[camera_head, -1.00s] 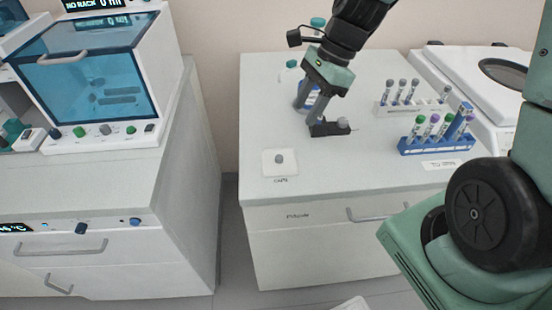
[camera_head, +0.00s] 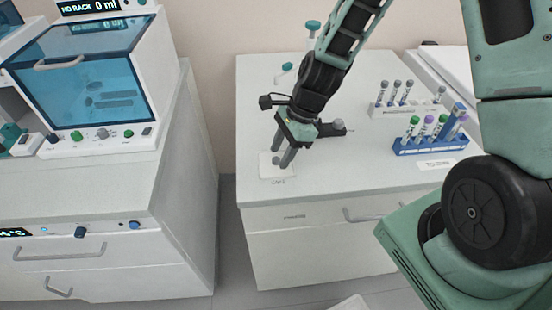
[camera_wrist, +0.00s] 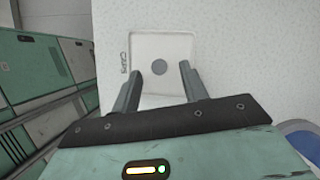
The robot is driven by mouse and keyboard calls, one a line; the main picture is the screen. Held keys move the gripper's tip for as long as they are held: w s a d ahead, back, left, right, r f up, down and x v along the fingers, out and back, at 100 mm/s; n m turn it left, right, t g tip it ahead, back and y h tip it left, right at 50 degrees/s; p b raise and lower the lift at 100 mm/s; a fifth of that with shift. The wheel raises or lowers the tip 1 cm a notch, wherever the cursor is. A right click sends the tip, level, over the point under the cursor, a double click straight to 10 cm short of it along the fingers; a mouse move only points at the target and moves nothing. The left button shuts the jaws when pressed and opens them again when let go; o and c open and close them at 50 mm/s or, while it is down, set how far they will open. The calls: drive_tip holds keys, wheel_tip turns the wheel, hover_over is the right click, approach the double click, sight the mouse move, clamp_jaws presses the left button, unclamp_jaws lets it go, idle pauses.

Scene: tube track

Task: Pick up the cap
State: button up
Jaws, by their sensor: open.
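The cap (camera_wrist: 159,68) is a small grey disc on a white square tray (camera_wrist: 177,48) marked "CAPS", seen in the wrist view. My gripper (camera_wrist: 170,80) is open, its two fingers reaching over the tray's near side, with the cap just ahead and roughly between their line. In the head view my gripper (camera_head: 281,158) points down over the tray (camera_head: 268,170) at the counter's front left. The cap shows there as a small grey spot (camera_head: 276,161) close to a fingertip, partly hidden. I cannot tell the exact height of the fingertips above it.
A blue rack (camera_head: 425,147) with several capped tubes and a white rack (camera_head: 405,108) stand to the right. A dark grey stand (camera_head: 336,127) lies just behind my gripper. A machine with a blue window (camera_head: 90,85) stands left, across a gap. The front middle of the counter is clear.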

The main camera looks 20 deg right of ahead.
drive_tip(key=shift+a+f, duration=0.2)
drive_tip(key=shift+f, duration=0.3)
drive_tip(key=c, duration=0.8)
drive_tip(key=shift+c, duration=0.4)
